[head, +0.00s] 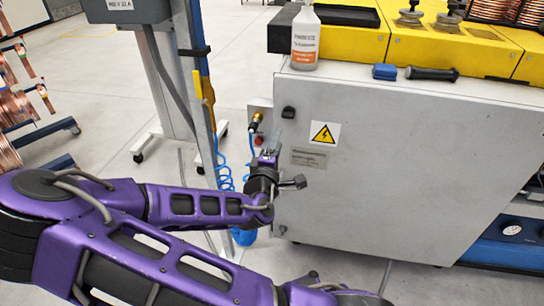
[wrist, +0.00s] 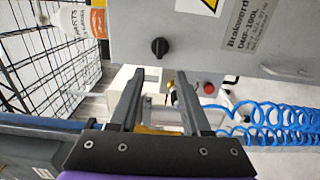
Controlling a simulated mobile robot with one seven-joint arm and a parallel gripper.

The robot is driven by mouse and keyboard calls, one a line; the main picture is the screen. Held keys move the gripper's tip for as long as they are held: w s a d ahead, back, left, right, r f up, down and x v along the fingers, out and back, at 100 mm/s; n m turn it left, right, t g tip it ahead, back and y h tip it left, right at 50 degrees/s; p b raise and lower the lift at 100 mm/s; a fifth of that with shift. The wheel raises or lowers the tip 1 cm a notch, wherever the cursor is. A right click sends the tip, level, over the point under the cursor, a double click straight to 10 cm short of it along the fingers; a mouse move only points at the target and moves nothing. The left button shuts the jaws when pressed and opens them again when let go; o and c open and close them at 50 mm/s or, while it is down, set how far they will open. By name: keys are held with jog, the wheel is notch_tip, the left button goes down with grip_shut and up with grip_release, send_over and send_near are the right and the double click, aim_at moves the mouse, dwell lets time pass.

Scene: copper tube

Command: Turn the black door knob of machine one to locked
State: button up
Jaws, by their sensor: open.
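The black knob (head: 288,112) is on the upper left of the grey cabinet door (head: 400,160), left of the yellow warning sign. In the wrist view the knob (wrist: 160,46) is round and dark, just beyond the fingertips and roughly centred between them. Its turn position is too small to read. My gripper (head: 272,147) is below and slightly left of the knob in the head view, close to the door's left edge. In the wrist view my gripper (wrist: 160,73) is open, with nothing between the fingers and not touching the knob.
A red button (wrist: 208,88) and blue coiled hose (wrist: 265,115) are beside the door edge. A blue-grey post (head: 200,80) rises left of my gripper.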

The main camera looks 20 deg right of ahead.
jog(key=p+v, duration=0.6)
jog(key=shift+s+a, duration=0.2)
jog(key=shift+s, duration=0.05)
dwell(0.3)
